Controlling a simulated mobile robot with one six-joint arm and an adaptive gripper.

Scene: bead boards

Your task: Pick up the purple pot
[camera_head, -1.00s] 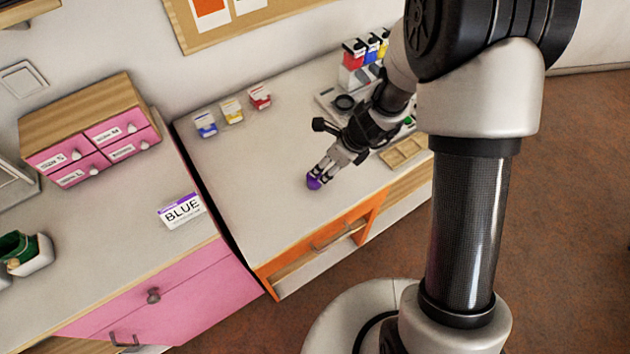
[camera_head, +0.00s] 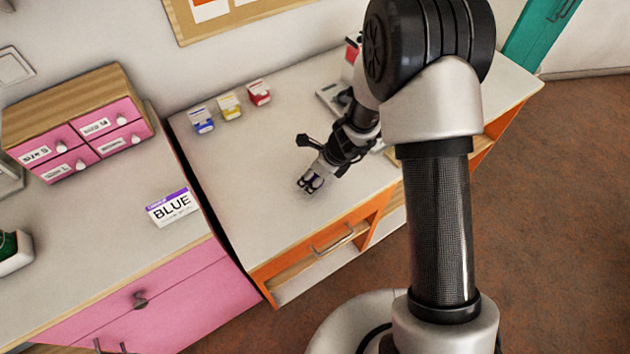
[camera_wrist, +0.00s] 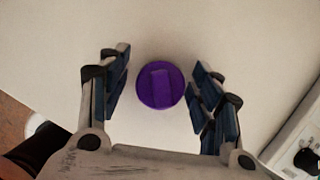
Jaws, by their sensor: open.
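The purple pot (camera_wrist: 160,85) is a round purple piece with a raised bar across its top, seen from above in the wrist view. It lies between the two fingers of my gripper (camera_wrist: 160,66), with a gap on each side. The fingers are open, with blue pads, and do not appear to touch it. In the head view my gripper (camera_head: 310,184) is low over the white worktop, and the pot cannot be made out there, seemingly hidden by the fingers.
Blue, yellow and red labelled containers (camera_head: 230,106) stand at the back of the worktop (camera_head: 250,170). A "BLUE" sign (camera_head: 172,207) and a pink drawer box (camera_head: 80,130) are on the left counter. The worktop around my gripper is clear.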

